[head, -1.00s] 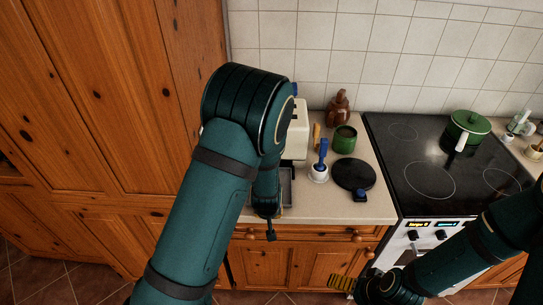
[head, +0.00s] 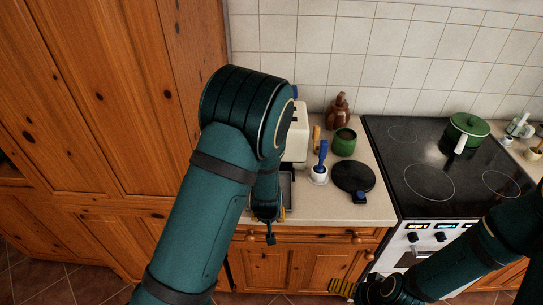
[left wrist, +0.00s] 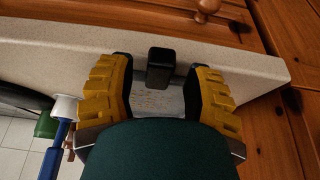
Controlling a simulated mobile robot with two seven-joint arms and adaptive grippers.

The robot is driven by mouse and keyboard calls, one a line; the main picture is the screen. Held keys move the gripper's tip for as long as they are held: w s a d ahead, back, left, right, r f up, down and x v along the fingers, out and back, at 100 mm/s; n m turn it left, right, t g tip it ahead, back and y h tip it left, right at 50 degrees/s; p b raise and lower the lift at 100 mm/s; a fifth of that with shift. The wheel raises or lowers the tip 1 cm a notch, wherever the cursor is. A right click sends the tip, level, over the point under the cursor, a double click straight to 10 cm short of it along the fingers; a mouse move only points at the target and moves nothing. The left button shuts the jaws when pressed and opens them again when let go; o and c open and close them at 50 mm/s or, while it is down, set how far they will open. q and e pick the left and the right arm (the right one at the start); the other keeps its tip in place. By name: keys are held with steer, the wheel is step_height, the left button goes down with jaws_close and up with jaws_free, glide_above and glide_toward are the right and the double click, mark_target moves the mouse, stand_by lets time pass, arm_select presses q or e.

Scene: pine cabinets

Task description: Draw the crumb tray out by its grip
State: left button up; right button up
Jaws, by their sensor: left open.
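The crumb tray (left wrist: 160,103) shows as a grey, speckled metal surface between my fingers in the left wrist view. In the head view, part of the tray (head: 288,190) shows beside my arm, below the cream toaster (head: 297,135). Its black block-shaped grip (left wrist: 161,68) stands between the fingertips of my left gripper (left wrist: 158,75), with a gap on each side. That gripper is open; in the head view my forearm mostly hides it. My right gripper (head: 342,286) is low, in front of the cabinets; its finger spacing is unclear.
On the counter right of the tray are a blue-handled brush in a white holder (head: 319,174), a black disc (head: 353,177), a green canister (head: 344,142) and a brown bottle (head: 337,108). The hob (head: 430,180) lies further right. A wooden drawer front (head: 310,234) is below the counter edge.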

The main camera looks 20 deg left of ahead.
arm_select(q)
steer(key=v, duration=1.1)
steer(key=shift+s+r, duration=0.2)
steer(key=s+d+f+h+b, duration=0.1)
steer(key=s+f, duration=0.3)
steer(key=f, duration=0.4)
steer(key=s+d+f+m+g+h+b, duration=0.1)
steer(key=s+d+f+h+b, duration=0.1)
steer(key=f, duration=0.6)
steer(key=s+d+f+g+h+b, duration=0.1)
steer(key=s+d+f+h+b, duration=0.1)
steer(key=s+f+b, duration=0.3)
step_height(320, 180, down, 3)
steer(key=shift+s+d, duration=0.45)
